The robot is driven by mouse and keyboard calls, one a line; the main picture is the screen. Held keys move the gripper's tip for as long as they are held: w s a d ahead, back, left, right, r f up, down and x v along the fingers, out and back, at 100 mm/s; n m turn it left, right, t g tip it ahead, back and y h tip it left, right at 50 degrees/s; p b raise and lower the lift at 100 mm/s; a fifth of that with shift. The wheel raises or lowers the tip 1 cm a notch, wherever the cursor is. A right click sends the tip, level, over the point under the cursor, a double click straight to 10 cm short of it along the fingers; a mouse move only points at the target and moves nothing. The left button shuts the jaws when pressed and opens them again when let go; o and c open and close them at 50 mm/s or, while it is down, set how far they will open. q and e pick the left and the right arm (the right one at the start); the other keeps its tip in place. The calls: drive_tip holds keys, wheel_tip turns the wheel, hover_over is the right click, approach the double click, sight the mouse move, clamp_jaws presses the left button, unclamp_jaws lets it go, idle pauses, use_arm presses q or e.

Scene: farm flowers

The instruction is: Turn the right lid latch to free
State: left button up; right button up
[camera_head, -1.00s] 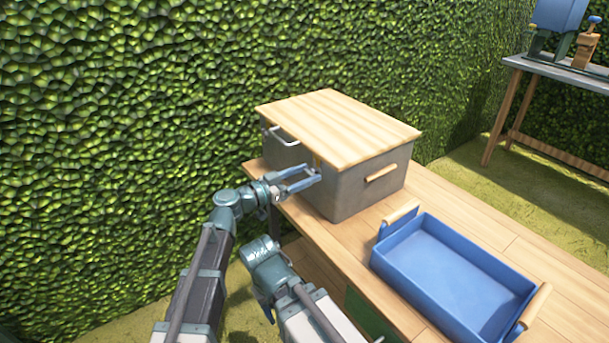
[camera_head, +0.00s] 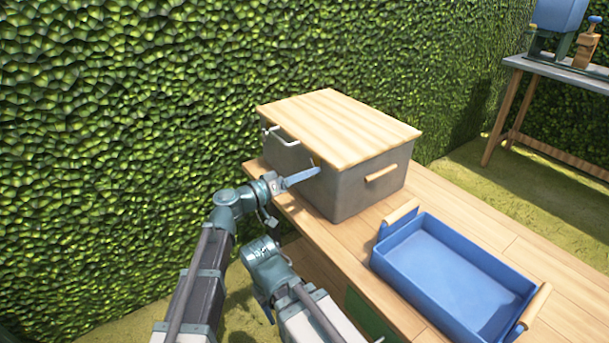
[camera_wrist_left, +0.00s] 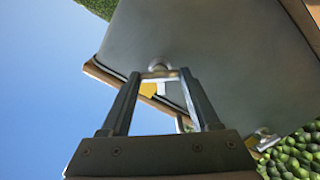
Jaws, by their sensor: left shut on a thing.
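A grey box (camera_head: 345,188) with a flat light-wood lid (camera_head: 340,125) stands on the wooden bench, lid down. My left gripper (camera_head: 314,173) is at the box's near front corner, just below the lid edge. In the left wrist view its two fingers (camera_wrist_left: 158,76) reach to the right lid latch (camera_wrist_left: 158,68), a small metal piece with a yellow part (camera_wrist_left: 149,89) beside it. The gripper is shut on this latch; the exact contact is hard to see. A metal handle (camera_head: 284,136) is on the box's front face, farther left. My right gripper does not show.
A blue tray (camera_head: 380,265) with wooden grips stands on the bench (camera_head: 505,240) right of the box. A hedge (camera_head: 120,120) rises behind and left. A grey table (camera_head: 560,72) stands at the far right. Bare bench lies between box and tray.

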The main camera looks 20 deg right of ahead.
use_arm(q)
drive_tip(key=shift+f+n, duration=0.1)
drive_tip(key=shift+n, duration=4.9)
drive_tip(key=o, duration=1.4)
drive_tip(key=shift+c, duration=0.2)
drive_tip(key=shift+a, duration=0.1)
drive_tip(key=v, duration=1.3)
drive_tip(key=shift+a, duration=0.35)
drive_tip(key=shift+s, duration=0.1)
